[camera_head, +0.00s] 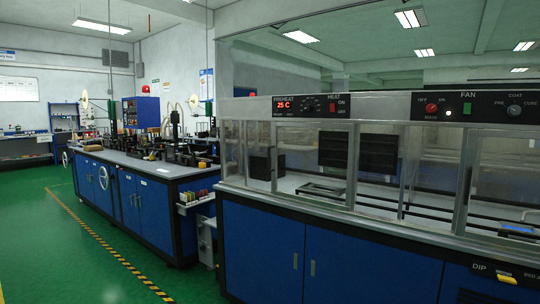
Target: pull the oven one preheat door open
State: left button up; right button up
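The oven (360,105) is a long steel cabinet with glazed front panels, filling the right half of the view. Its left end is labelled PREHEAT, with a red display (284,105) reading 25 C and a red HEAT switch (333,108). Below that label, a framed glass panel (300,165) with upright metal posts covers the preheat end. It looks shut, though the clear glass makes this hard to tell. Which panel is the door of oven one is not marked legibly. Neither of my grippers shows in this view.
Blue cupboards (370,262) support the oven. A second blue bench (140,200) with a dark machine stands to the left, close to the oven's left end. Green floor (55,250) with a yellow-black stripe (105,245) is clear at the lower left.

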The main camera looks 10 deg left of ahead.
aim_at(346, 207)
jog(key=i+z, duration=0.1)
jog(key=i, duration=1.25)
